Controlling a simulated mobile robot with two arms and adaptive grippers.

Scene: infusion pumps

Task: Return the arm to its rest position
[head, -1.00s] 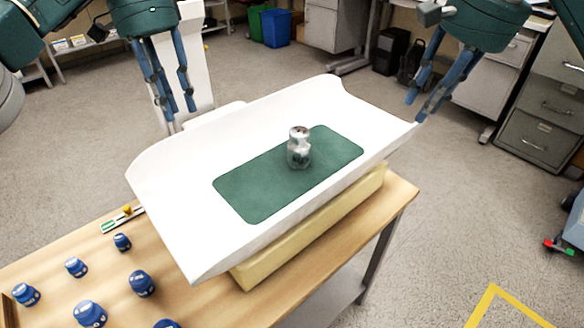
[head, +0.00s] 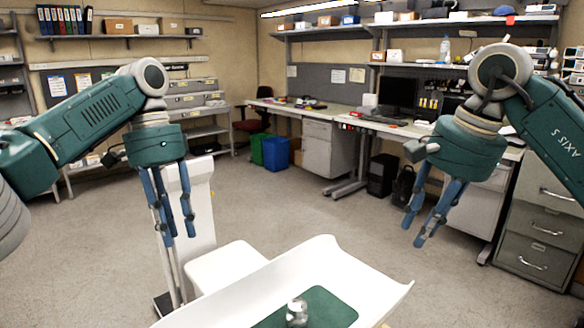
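My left gripper (head: 176,225) hangs in the air at the left, fingers pointing down, in front of a white column. Its fingers are apart and nothing is between them. My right gripper (head: 412,232) hangs at the right, fingers pointing down and to the left. Its fingers are also apart and empty. Both are clear of the white tray (head: 345,262) at the bottom. A small clear container with a silver top (head: 297,311) stands on the tray's green mat (head: 330,305); its lower part is cut off by the frame.
A white column (head: 190,205) on a stand is behind my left gripper. Grey drawer cabinets (head: 535,235) stand at the right. Benches with a monitor (head: 397,94), a blue bin (head: 276,153) and a green bin (head: 256,150) are farther back. The floor between is clear.

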